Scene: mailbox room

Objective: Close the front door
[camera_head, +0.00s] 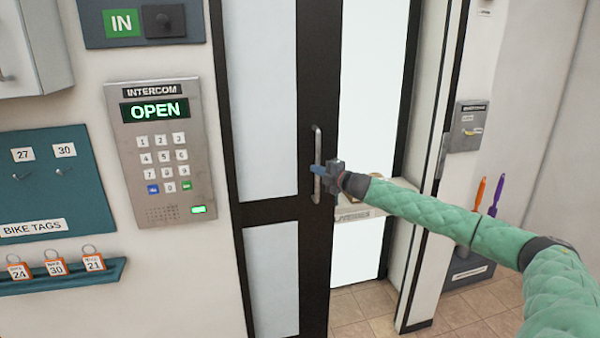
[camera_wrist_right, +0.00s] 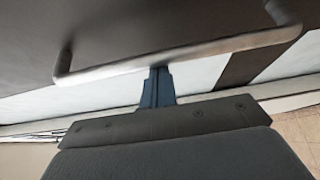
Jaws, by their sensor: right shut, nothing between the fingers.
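The front door (camera_head: 318,80) has a dark frame with pale panels and stands partly open, with a bright gap to its right. Its metal bar handle (camera_head: 317,145) is upright on the dark stile. My right gripper (camera_head: 318,170) is at the handle, its blue fingers shut with nothing between them. In the right wrist view the shut fingers (camera_wrist_right: 158,85) reach up to the handle bar (camera_wrist_right: 180,58); I cannot tell whether they touch it. My left gripper is not in view.
The door jamb (camera_head: 430,150) is at right. A bin (camera_head: 465,270) with orange and purple handled items stands beyond it. Tiled floor shows below.

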